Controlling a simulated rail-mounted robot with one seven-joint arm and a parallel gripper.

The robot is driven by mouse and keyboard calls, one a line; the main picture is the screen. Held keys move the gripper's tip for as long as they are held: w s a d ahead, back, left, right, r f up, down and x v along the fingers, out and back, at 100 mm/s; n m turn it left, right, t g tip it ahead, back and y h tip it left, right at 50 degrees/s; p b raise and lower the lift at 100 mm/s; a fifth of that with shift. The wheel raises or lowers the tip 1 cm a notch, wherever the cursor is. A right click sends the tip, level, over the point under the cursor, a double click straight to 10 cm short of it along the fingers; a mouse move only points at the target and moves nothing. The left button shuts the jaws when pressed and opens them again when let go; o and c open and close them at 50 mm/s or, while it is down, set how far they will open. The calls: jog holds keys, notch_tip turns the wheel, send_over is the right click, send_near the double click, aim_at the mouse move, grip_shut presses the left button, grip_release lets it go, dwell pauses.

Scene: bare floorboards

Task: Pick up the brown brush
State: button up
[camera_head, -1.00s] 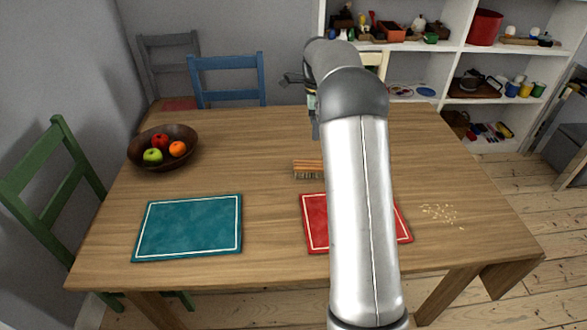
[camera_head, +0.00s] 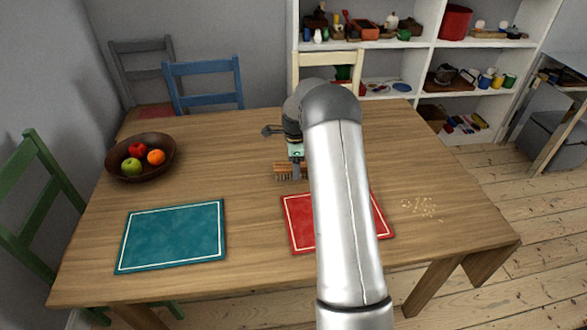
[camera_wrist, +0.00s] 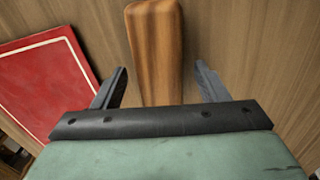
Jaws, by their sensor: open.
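The brown brush (camera_head: 284,172) lies on the wooden table, just behind the red placemat, bristles toward the front. In the wrist view its wooden back (camera_wrist: 156,50) runs lengthwise between the two fingers. My gripper (camera_head: 294,172) is directly over the brush in the head view, pointing down. In the wrist view my gripper (camera_wrist: 158,88) is open, with one finger on each side of the brush and a gap showing on both sides. My arm hides the right part of the brush in the head view.
The red placemat (camera_head: 299,232) lies in front of the brush, partly behind my arm. A teal placemat (camera_head: 172,236) and a bowl (camera_head: 122,172) of fruit are to the left. Crumbs (camera_head: 422,207) lie to the right. Chairs stand around the table, shelves behind.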

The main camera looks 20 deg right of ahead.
jog(key=shift+f, duration=0.95)
jog(key=shift+c, duration=0.4)
jog(key=c, duration=1)
jog(key=shift+r, duration=0.1)
